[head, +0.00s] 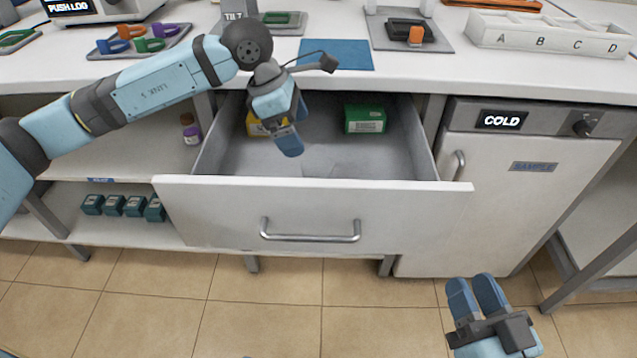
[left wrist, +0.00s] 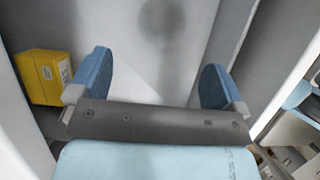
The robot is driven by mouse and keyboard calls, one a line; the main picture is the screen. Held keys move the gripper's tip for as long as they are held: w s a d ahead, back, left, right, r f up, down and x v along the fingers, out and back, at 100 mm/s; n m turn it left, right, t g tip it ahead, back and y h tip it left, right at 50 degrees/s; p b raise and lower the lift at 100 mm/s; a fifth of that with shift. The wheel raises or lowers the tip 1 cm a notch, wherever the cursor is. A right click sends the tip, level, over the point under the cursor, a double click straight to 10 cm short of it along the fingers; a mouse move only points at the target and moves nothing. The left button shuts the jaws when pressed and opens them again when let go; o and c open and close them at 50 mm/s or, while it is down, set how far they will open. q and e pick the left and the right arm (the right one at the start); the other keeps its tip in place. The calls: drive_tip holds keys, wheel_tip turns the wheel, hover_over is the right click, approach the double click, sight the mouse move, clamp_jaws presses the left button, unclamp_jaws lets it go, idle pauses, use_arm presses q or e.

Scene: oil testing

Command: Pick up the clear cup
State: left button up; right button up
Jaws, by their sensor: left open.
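My left gripper (head: 289,130) reaches down into the open drawer, pointing at its floor. In the left wrist view its two blue fingers (left wrist: 158,84) are wide apart with nothing between them. A faint pale outline (head: 318,169) on the drawer floor near the front wall may be the clear cup, but I cannot be sure. I make out no cup in the left wrist view. My right gripper (head: 474,293) is low at the right, in front of the cold cabinet, with its fingers close together and nothing seen in them.
The drawer (head: 200,206) also holds a green box (head: 365,119) and a yellow box (head: 253,125), which shows in the left wrist view (left wrist: 45,75). A cold cabinet (head: 530,190) stands right. The counter (head: 340,80) above carries a blue mat (head: 335,54) and trays.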

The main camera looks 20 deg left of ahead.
use_arm(q)
drive_tip(key=b, duration=0.2)
approach(321, 173)
drive_tip(key=shift+s+d+f, duration=1.05)
drive_tip(key=shift+d, duration=0.1)
drive_tip(key=b+x, duration=0.2)
drive_tip(key=x, duration=0.3)
drive_tip(key=shift+f, duration=0.1)
drive_tip(key=shift+d, duration=0.1)
drive_tip(key=c, duration=1)
use_arm(e)
wheel_tip(321, 173, down, 6)
drive_tip(key=g, duration=0.2)
drive_tip(key=shift+a+f+n+g, duration=0.25)
drive_tip(key=shift+n+g, duration=0.05)
